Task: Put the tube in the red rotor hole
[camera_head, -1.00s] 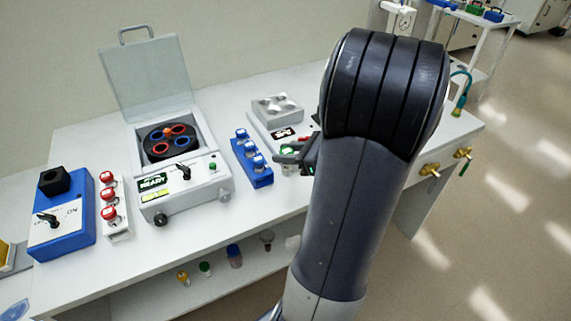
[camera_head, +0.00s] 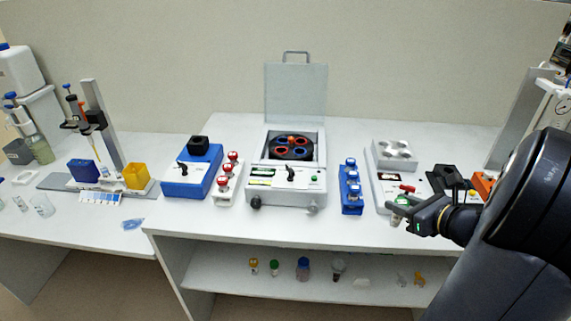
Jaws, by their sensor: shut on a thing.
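My gripper (camera_head: 398,209) is at the right, above the front part of the bench, in front of the grey device. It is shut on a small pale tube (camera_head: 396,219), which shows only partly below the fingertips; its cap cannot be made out. The centrifuge (camera_head: 285,176) stands at the middle of the bench with its lid (camera_head: 296,92) raised. Inside is the dark rotor (camera_head: 291,153), with red-ringed and blue-ringed holes around an orange-red centre knob. The gripper is well to the right of the rotor, apart from it.
A blue rack (camera_head: 351,203) with blue-capped tubes stands between gripper and centrifuge. A white rack (camera_head: 222,194) with red-capped tubes and a blue device (camera_head: 187,180) stand left of it. A grey block (camera_head: 395,154) with wells is behind the gripper. The bench front edge is clear.

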